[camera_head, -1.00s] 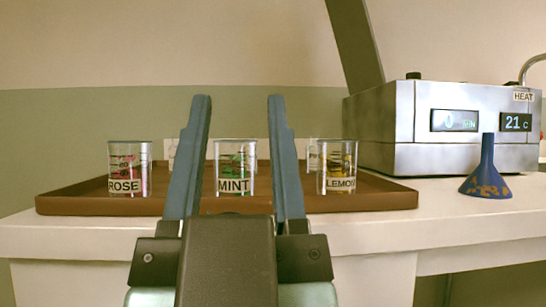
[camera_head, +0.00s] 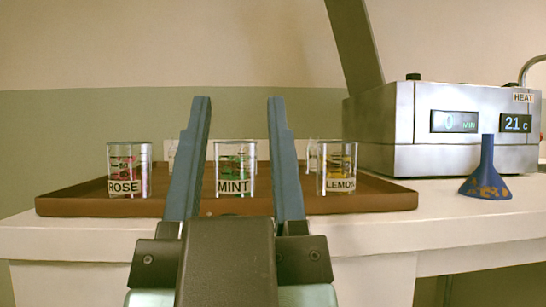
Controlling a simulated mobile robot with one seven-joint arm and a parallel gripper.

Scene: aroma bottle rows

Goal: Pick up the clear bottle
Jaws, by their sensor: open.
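My gripper (camera_head: 239,100) is open and empty, its two blue fingers pointing up and away from me in the middle of the view. Between the fingers I see a clear beaker-like container labelled MINT (camera_head: 234,168) with green contents. A similar container labelled ROSE (camera_head: 128,170), with pinkish contents, stands to the left. One labelled LEMON (camera_head: 337,168), with yellow contents, stands to the right. Behind these, further clear containers show only in part, one at the left (camera_head: 172,160) and one at the right (camera_head: 312,155). I cannot tell which one is the clear bottle.
The containers stand on a brown tray (camera_head: 75,204) with a low rim, on a white counter (camera_head: 440,216). A metal heater box (camera_head: 390,128) with displays stands at the right. A blue funnel (camera_head: 487,172) stands in front of it.

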